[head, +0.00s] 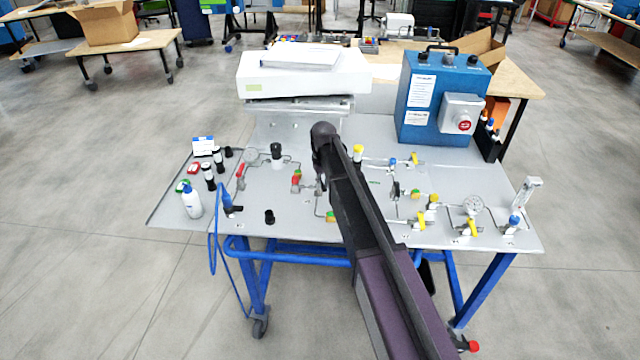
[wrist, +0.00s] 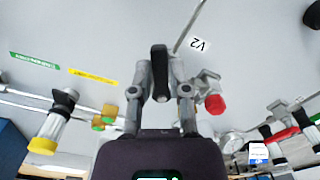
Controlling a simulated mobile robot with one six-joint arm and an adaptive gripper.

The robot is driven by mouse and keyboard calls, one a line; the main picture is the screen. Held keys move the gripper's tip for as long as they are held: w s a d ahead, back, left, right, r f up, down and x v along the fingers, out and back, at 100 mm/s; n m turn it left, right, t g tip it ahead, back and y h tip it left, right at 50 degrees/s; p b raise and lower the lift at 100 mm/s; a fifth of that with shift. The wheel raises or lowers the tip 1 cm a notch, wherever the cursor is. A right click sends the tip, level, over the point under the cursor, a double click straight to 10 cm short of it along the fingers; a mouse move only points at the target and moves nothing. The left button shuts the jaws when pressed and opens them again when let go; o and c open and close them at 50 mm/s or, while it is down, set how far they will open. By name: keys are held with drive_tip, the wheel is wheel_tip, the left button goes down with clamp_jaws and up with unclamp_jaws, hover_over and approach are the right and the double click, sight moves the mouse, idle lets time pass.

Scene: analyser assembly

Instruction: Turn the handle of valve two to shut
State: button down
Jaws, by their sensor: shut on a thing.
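In the wrist view, the black handle (wrist: 158,72) of valve two stands between the two grey fingers of my gripper (wrist: 159,88), which are shut on it. The tag V2 (wrist: 200,45) is on the panel just beside it. The handle points roughly up and down in that view, in line with the fingers. A thin tube runs from the valve to the upper right. The valve body is mostly hidden by the fingers and handle. In the head view, my arm covers valve two and my gripper.
A red-capped fitting (wrist: 214,103) sits close to the right finger. A brass and green fitting (wrist: 106,117) and a yellow-ended valve (wrist: 50,125) are to the left. On the panel (head: 340,232) stand a blue box (head: 440,95), a white instrument (head: 300,75) and a wash bottle (head: 191,200).

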drive_tip(key=n, duration=0.2)
drive_tip(key=d+n, duration=0.1)
drive_tip(key=shift+w+d+n, duration=0.1)
drive_tip(key=shift+w+n, duration=0.25)
drive_tip(key=shift+n, duration=0.05)
drive_tip(key=n, duration=0.2)
drive_tip(key=shift+w+d+n, duration=0.3)
drive_tip(key=shift+w+n, duration=0.1)
drive_tip(key=n, duration=0.2)
drive_tip(key=w+n, duration=0.1)
drive_tip(key=shift+d, duration=0.25)
drive_tip(key=shift+w+n, duration=0.25)
drive_tip(key=shift+n, duration=0.55)
drive_tip(key=shift+w+n, duration=0.2)
drive_tip(key=shift+n, duration=0.6)
drive_tip(key=c, duration=0.6)
unclamp_jaws()
drive_tip(key=shift+s+m, duration=0.15)
drive_tip(key=shift+m, duration=0.25)
